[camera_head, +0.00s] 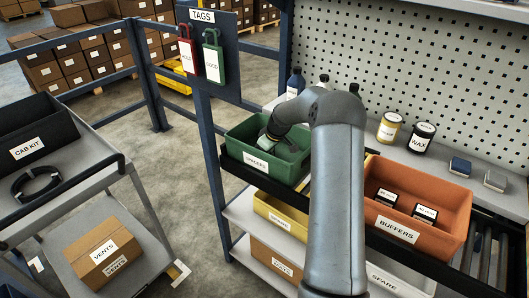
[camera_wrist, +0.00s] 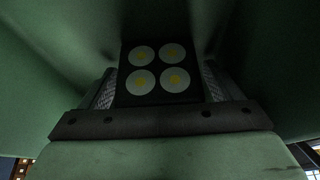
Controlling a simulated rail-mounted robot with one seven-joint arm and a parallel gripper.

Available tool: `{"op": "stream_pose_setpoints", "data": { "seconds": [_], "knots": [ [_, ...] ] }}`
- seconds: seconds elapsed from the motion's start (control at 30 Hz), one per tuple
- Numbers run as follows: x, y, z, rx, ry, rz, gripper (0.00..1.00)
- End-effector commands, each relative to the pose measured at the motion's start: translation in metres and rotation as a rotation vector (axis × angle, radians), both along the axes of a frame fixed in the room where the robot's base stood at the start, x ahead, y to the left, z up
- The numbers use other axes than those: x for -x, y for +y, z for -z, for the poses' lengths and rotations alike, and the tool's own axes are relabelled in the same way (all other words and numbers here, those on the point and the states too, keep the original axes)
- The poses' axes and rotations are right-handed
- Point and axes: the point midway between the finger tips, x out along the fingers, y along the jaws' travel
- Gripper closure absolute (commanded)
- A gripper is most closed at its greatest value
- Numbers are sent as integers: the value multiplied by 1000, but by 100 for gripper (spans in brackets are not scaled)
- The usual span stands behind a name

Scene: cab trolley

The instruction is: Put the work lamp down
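The work lamp (camera_wrist: 159,68) is a black block with four round pale lenses with yellow centres, seen in the wrist view. My gripper (camera_wrist: 160,82) has a ridged finger pad against each side of it and appears shut on it. Green bin walls surround them in the wrist view. In the head view my gripper (camera_head: 266,143) reaches down into the green bin (camera_head: 252,162) on the rack, and I cannot make out the lamp there. Whether the lamp touches the bin floor cannot be told.
An orange bin (camera_head: 397,234) labelled BUFFERS holds two dark boxes, right of my arm. Bottles and jars, including a WAX jar (camera_head: 421,138), stand on the shelf behind. A blue post with red and green tags (camera_head: 214,56) rises left of the green bin. A trolley (camera_head: 84,160) stands left.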

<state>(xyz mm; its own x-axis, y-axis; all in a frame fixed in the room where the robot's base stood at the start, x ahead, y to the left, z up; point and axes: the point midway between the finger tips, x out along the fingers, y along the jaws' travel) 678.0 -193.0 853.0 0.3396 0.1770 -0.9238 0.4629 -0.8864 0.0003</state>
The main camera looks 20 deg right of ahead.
Motion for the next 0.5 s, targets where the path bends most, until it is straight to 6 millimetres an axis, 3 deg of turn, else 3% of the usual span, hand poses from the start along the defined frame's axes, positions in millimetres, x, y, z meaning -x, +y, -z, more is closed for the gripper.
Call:
{"op": "stream_pose_setpoints", "data": {
  "seconds": [0.33, 0.5],
  "knots": [
    [0, 0, -5, 0, -1, 0, 15],
    [8, -6, -28, 2, -5, 3, 15]
  ]
}}
